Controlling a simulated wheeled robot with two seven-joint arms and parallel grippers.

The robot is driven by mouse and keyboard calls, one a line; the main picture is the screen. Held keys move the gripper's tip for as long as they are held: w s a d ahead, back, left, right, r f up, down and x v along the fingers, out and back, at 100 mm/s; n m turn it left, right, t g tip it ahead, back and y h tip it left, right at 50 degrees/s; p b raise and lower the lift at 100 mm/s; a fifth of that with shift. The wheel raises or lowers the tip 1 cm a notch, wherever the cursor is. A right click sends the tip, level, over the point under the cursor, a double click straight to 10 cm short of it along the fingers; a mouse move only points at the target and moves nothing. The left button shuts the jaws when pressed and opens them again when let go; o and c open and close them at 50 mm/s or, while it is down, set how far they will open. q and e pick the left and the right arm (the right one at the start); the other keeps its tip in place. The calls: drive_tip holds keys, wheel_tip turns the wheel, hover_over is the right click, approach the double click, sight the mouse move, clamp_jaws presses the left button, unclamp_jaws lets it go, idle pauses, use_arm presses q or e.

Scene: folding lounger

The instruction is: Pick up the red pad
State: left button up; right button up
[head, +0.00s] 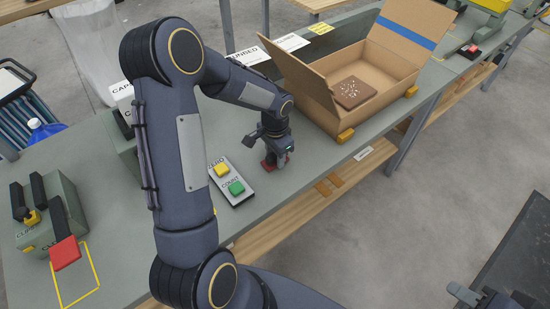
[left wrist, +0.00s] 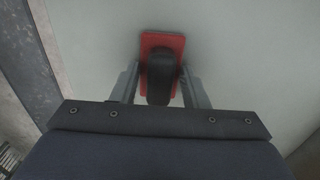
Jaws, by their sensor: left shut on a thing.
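A small red pad (head: 268,164) with a black grip on top lies on the grey bench, left of the cardboard box. In the left wrist view the red pad (left wrist: 148,42) is a flat red rectangle, its dark rounded grip (left wrist: 160,78) between my fingers. My left gripper (head: 272,152) points down and is shut on this grip. The pad looks on or very near the bench top; I cannot tell which. My right gripper (head: 482,298) shows only partly at the bottom right, away from the bench; its jaws are unclear.
A panel (head: 230,182) with yellow and green buttons lies just left of the pad. An open cardboard box (head: 352,62) holds a brown block (head: 355,92). A red plate (head: 65,253) by a grey-green device (head: 48,215) and a yellow outline are at the left.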

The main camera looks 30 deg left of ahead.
use_arm(q)
drive_tip(key=shift+c, duration=1)
wheel_tip(320, 180, up, 10)
